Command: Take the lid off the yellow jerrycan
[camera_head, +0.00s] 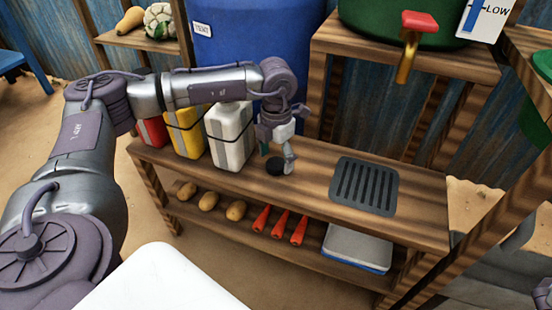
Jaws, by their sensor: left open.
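The yellow jerrycan (186,138) stands on the wooden bench between a red jerrycan (153,131) and a white jerrycan (229,145). My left forearm passes in front of its top, so I cannot see whether a lid is on it. My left gripper (280,158) is open and points down over the bench, to the right of the white jerrycan. A round black lid (275,166) lies on the bench top at its fingertips. I cannot tell whether the fingers touch it. A grey part of my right gripper (543,294) shows at the lower right edge.
A black slotted drain grate (365,187) lies on the right of the bench. A blue barrel (235,45) stands behind, and a green tank with a red-handled tap (412,45) overhangs the right. The lower shelf holds potatoes (208,201), carrots (280,223) and a tray (357,249).

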